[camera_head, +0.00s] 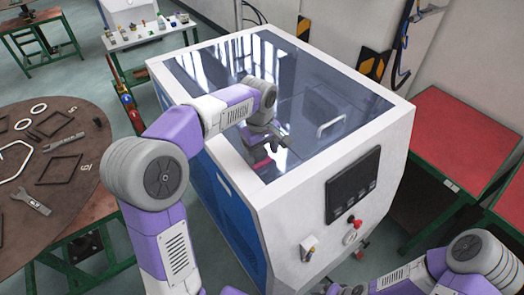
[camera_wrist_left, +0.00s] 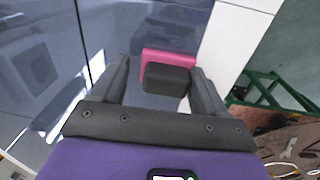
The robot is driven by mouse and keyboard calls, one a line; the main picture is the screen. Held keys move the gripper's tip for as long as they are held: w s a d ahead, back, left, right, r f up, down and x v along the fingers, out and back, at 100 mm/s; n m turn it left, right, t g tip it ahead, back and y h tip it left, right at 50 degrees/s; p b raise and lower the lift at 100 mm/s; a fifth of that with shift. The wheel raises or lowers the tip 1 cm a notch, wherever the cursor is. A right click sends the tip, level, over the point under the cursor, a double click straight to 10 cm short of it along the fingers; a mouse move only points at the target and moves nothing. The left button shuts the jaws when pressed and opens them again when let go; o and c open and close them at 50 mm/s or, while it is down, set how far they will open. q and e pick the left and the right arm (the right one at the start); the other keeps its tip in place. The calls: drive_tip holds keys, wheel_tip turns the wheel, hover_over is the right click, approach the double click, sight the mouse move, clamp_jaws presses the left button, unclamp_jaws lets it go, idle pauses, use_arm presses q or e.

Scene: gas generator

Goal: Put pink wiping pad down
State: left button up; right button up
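The pink wiping pad (camera_wrist_left: 170,55) has a dark block-shaped handle (camera_wrist_left: 167,79) on it. It appears to rest on the glass top of the generator, beside the white rim. In the head view only bits of the pink pad (camera_head: 262,164) show below my left gripper (camera_head: 265,141). My left gripper (camera_wrist_left: 163,75) has its fingers apart on both sides of the handle, with a visible gap at the left finger. My right gripper (camera_head: 347,290) is partly visible at the bottom edge, in front of the generator; its fingers are not clear.
The generator (camera_head: 340,178) has a white frame, dark glass top, blue side, and a front panel with a red knob. A round brown table (camera_head: 75,200) with tools stands left. Red-topped tables (camera_head: 462,140) stand right. Much of the glass top is clear.

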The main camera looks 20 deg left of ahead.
sight(260, 153)
use_arm(q)
drive_tip(key=shift+o, duration=0.4)
wheel_tip(260, 153, up, 12)
drive_tip(key=p, duration=0.2)
drive_tip(key=shift+s+a, duration=0.15)
drive_tip(key=shift+s, duration=0.25)
